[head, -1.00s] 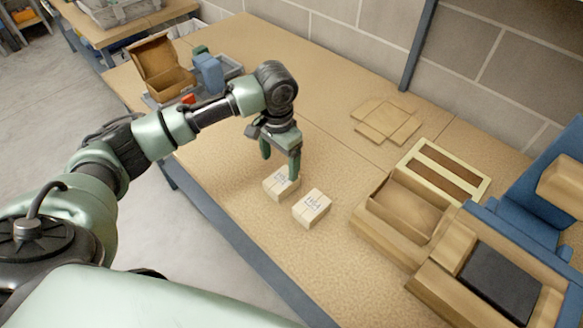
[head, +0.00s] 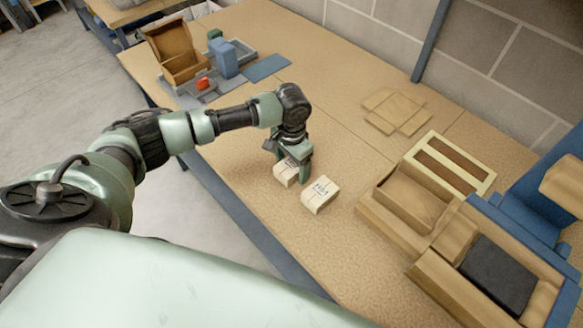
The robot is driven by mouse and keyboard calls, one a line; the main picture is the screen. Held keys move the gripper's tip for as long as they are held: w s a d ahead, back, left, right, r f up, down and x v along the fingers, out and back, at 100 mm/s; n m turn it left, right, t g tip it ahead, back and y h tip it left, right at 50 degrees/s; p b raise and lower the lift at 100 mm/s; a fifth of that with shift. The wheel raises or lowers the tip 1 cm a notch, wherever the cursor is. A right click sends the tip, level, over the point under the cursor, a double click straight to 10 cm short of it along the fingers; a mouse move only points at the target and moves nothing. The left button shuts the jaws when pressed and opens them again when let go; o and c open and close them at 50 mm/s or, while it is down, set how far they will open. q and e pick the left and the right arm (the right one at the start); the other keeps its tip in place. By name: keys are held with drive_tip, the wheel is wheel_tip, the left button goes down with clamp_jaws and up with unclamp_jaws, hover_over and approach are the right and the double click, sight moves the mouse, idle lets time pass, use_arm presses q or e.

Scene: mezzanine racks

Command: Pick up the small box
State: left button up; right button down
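Two small light cardboard boxes with printed labels sit side by side on the brown workbench (head: 255,200). My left gripper (head: 290,172) points down over the left small box (head: 284,178), with its fingers apart around that box. One finger comes down in the gap between the two boxes. The gripper hides much of the left box's top, and I cannot tell whether the fingers touch it. The right small box (head: 321,196) stands free just right of the gripper and looks slightly turned or tilted. My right gripper does not show.
Flat cardboard pieces (head: 395,110) lie at the back. An open carton (head: 178,55), a blue container (head: 224,60) and a blue mat (head: 267,68) are at the far left. The bench middle is clear.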

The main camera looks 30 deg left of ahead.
use_arm(q)
drive_tip(key=c, duration=1.2)
drive_tip(key=shift+r, duration=0.15)
